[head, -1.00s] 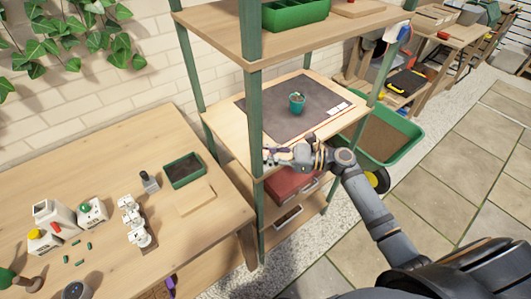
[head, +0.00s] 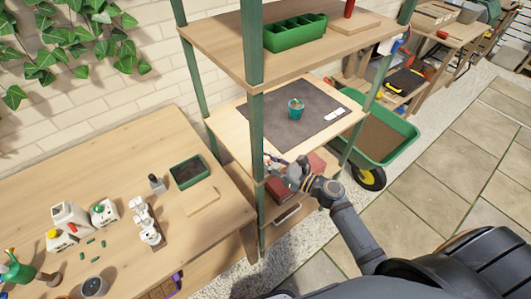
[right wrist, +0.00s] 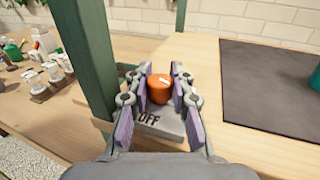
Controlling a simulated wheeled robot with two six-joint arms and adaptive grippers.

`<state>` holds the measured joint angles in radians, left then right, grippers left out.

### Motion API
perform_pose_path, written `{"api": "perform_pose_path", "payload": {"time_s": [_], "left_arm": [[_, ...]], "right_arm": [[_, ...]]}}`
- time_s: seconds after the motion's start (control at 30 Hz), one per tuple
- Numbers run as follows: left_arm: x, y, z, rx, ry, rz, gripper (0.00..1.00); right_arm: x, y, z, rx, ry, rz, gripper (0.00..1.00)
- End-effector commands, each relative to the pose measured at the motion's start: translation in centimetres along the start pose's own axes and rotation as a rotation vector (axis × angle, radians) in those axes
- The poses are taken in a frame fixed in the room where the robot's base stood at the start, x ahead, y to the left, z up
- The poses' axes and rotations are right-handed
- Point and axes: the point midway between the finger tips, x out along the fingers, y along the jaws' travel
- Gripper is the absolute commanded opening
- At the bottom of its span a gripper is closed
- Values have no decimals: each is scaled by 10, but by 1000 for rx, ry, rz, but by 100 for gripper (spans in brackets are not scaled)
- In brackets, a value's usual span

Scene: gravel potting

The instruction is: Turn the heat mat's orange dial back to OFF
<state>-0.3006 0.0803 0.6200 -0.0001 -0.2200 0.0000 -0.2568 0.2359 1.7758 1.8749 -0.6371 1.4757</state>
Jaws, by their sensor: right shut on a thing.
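The orange dial (right wrist: 160,92) sits on a grey controller box (right wrist: 172,126) at the front edge of the shelf, with the word OFF in front of it. A white mark shows on the dial's top. My right gripper (right wrist: 159,88) is shut on the dial, a finger on each side. In the head view my right gripper (head: 275,172) is at the shelf's front edge beside the green post, and it hides the dial. The dark heat mat (head: 270,122) lies on the middle shelf. My left gripper is not in view.
A green shelf post (right wrist: 85,60) stands close to the left of my right gripper. A small teal pot (head: 296,110) with a seedling stands on the mat. White labels (head: 335,114) lie at the mat's right. A red box (head: 280,192) is on the lower shelf.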

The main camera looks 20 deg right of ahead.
Motion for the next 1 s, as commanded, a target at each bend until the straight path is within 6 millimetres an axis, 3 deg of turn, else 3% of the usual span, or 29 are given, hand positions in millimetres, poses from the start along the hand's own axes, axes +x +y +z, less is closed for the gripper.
{"api": "perform_pose_path", "payload": {"time_s": [0.5,1.0], "left_arm": [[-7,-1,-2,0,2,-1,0],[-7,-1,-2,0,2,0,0]], "right_arm": [[0,1,-2,3,1,-299,0],[0,1,-2,1,2,-342,0]]}}
